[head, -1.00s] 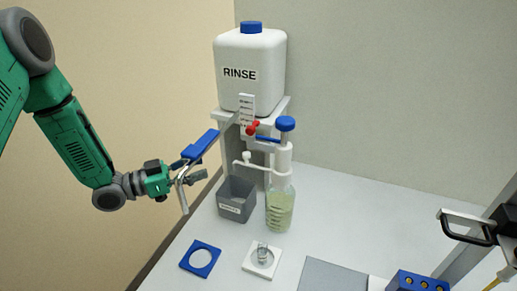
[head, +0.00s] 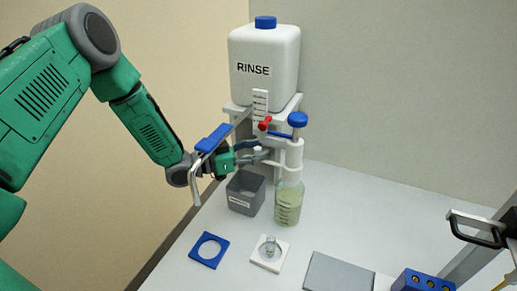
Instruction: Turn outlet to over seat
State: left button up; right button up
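My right gripper is out of view.
A white RINSE tank (head: 264,68) stands on a shelf behind, with a red valve (head: 264,124). A blue lever (head: 214,137) with a bent metal pipe is close to my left gripper. The grey bin (head: 245,193), blue ring plate (head: 209,250) and grey pad (head: 338,273) are around.

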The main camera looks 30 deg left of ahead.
pick_arm(q)
jog(key=shift+a, duration=0.2)
grip_shut()
jog(key=shift+s+d+r, duration=0.1)
jog(key=shift+s+d, duration=0.05)
jog(key=shift+d, duration=0.15)
jog(key=shift+s+n+t+y, duration=0.5)
jog(key=shift+n+t+y, duration=0.3)
jog(key=shift+y, duration=0.2)
grip_release()
jog(key=shift+a, duration=0.1)
